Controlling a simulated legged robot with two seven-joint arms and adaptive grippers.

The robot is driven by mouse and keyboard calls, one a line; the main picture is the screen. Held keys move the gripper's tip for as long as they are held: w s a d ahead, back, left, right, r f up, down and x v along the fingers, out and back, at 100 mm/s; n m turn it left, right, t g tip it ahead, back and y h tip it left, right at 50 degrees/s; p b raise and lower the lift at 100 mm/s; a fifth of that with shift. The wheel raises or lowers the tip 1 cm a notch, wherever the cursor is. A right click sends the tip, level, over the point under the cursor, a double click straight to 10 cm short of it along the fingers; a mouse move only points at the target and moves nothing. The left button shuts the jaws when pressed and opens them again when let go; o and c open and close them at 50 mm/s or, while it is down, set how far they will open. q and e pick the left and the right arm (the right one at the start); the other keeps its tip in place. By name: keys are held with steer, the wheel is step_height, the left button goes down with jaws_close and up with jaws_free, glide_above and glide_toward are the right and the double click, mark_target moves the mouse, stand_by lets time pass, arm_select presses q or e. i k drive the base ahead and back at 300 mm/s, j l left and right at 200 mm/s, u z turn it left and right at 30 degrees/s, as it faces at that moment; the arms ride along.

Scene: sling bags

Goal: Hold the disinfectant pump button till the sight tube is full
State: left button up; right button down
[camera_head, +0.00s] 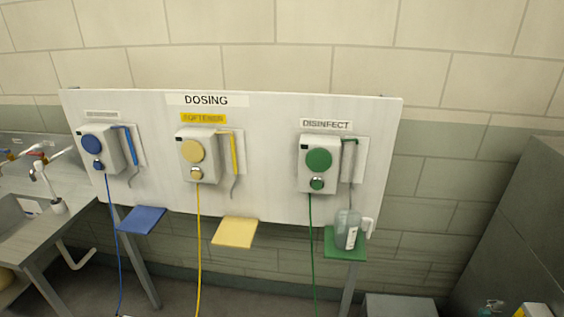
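The disinfect pump (309,179) is a pale box on the white dosing board, under a "DISINFECT" label. It has a large green disc (319,160) and a smaller green round knob (317,184) below it; I cannot tell for sure which is the button. A thin upright tube (351,170) with a green top runs beside the box; its fill level is too small to read. Below it a clear bottle (345,220) with a white label stands on a green shelf (332,250). Neither gripper is in view.
The white board (260,185) also carries a yellow softener pump (197,158) and a blue pump (92,146), over an empty yellow shelf (236,232) and blue shelf (142,219). A sink counter (25,238) is left; a grey cabinet (525,220) is right.

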mark_target(316, 185)
steer(key=i+j, duration=0.65)
steer(key=i, duration=0.15)
